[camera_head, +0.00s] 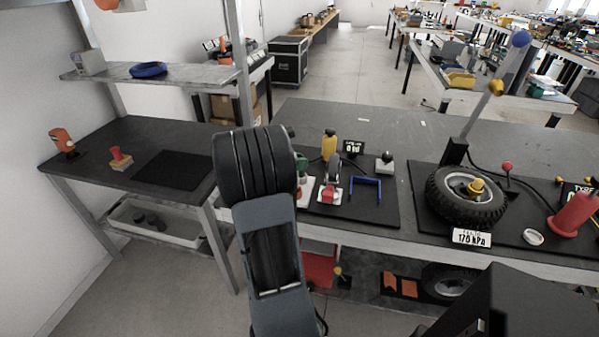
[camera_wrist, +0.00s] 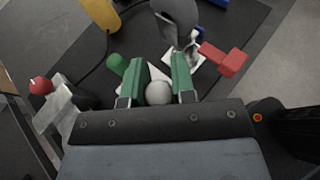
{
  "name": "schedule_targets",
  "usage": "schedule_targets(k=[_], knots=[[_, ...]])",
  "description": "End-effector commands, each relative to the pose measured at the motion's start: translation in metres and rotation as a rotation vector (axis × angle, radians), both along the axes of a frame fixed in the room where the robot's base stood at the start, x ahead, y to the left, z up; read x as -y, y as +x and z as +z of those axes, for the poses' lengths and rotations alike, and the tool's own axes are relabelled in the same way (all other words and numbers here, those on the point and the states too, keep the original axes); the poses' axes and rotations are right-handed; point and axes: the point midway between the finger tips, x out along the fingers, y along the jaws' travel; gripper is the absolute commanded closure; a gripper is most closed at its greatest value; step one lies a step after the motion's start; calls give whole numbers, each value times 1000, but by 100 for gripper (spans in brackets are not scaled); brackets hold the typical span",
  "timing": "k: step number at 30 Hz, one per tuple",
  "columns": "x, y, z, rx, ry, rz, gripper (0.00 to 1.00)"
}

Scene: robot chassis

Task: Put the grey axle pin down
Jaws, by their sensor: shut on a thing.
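In the wrist view my gripper (camera_wrist: 158,78) has two green fingers closed around the grey axle pin (camera_wrist: 158,93), whose round grey end shows between them. The rest of the pin is hidden, and I cannot tell whether it touches anything below. A white piece lies just beyond the pin, above a black mat (camera_wrist: 235,20). In the head view my arm blocks most of the gripper, and the pin cannot be made out there.
A grey device with a red handle (camera_wrist: 225,59) stands close to the right of the fingers, and a green knob (camera_wrist: 117,63) close to the left. A yellow bottle (camera_head: 329,146), blue bracket (camera_head: 365,188) and wheel (camera_head: 467,194) stand on the bench. The side table holds a bare dark mat (camera_head: 175,170).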

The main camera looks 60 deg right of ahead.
Motion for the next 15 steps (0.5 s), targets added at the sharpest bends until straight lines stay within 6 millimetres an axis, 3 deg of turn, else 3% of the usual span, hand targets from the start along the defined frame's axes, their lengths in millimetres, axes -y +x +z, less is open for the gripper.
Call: schedule_targets(k=[11, 15], knots=[[14, 5, -18, 0, 0, 1, 100], [15, 6, -35, -3, 2, 2, 100]])
